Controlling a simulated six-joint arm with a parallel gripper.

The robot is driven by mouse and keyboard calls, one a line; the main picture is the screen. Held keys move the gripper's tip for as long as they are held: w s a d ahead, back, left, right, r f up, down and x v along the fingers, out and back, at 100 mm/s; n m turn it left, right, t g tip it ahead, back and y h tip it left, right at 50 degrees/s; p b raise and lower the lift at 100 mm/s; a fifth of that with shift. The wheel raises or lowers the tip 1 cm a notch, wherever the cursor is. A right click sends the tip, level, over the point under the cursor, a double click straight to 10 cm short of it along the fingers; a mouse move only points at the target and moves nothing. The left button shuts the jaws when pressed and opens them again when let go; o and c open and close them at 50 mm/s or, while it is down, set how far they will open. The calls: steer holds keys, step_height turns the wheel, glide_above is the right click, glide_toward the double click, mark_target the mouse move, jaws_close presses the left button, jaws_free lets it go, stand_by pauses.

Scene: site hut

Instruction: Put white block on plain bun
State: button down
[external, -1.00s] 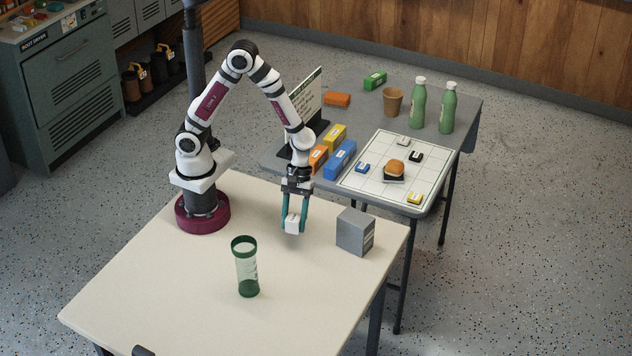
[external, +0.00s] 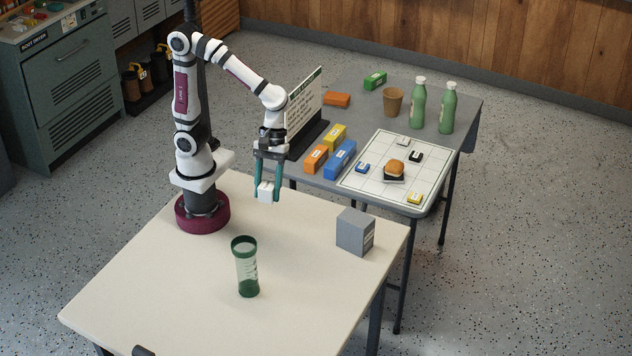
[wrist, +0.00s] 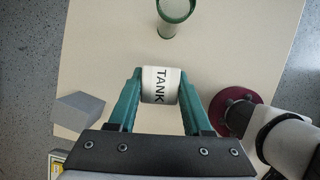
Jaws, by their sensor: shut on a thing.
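My gripper (external: 267,190) is shut on the white block (external: 266,193) and holds it in the air above the cream table, near its back edge. In the wrist view the white block (wrist: 160,86) sits between the teal fingers, with the word "TANK" on its face. The plain bun (external: 395,167) is a round brown bun on a small dark base. It rests on the white gridded board (external: 357,186) on the grey table, to the right of my gripper and well apart from it. The bun is not in the wrist view.
A clear green-rimmed cup (external: 246,268) and a grey box (external: 355,232) stand on the cream table (external: 160,290). Orange, yellow and blue blocks (external: 340,160) and a dark-based sign (external: 304,112) stand left of the board. Small tiles lie around the bun. Green bottles (external: 418,105) stand behind.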

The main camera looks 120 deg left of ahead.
steer(key=w+a+r+m+g+y, duration=0.1)
steer(key=w+a+m+g, duration=0.3)
steer(key=w+a+m, duration=0.5)
steer(key=m+t+y, duration=0.5)
steer(key=m+y, duration=0.3)
steer(key=m, duration=2.6)
glide_above(395, 162)
step_height(395, 162, down, 12)
steer(key=shift+f, duration=0.2)
step_height(395, 162, down, 4)
